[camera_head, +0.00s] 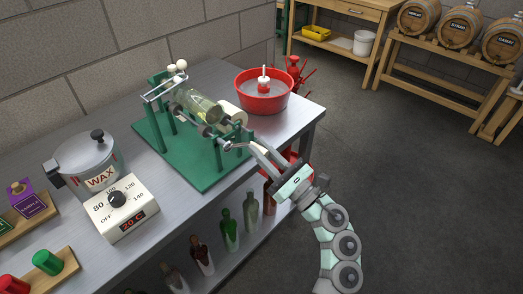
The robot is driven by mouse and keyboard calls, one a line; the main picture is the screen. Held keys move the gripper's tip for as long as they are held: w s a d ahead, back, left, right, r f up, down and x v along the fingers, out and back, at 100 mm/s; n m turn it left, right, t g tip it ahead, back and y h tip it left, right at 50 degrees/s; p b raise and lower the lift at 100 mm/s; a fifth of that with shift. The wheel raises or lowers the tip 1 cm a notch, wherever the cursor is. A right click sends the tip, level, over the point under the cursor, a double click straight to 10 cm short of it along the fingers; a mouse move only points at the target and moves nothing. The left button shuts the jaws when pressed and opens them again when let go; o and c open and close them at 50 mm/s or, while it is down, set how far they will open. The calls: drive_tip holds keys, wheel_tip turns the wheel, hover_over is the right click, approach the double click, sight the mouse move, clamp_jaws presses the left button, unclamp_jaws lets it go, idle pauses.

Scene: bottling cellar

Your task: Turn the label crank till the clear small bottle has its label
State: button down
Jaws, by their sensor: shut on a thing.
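The label machine (195,168) has a green base and stands on the grey bench. A clear small bottle (195,106) lies on its side on the rollers at the top. A cream label roll (231,113) sits at the bottle's right end. The crank (229,145) is at the machine's front right side. My gripper (236,145) reaches in from the right and is shut on the crank's handle. The fingertips partly hide the handle. I cannot tell whether any label is on the bottle.
A red basin (263,93) stands behind the machine at the bench's far end. A wax pot (87,160) and a white dial box (122,207) stand at the left. Several bottles (228,229) stand on the shelf below the bench edge. The floor at the right is clear.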

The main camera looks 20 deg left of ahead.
drive_tip(key=shift+s+a+f+m, duration=0.1)
drive_tip(key=shift+s+f+m, duration=0.1)
drive_tip(key=shift+m, duration=0.3)
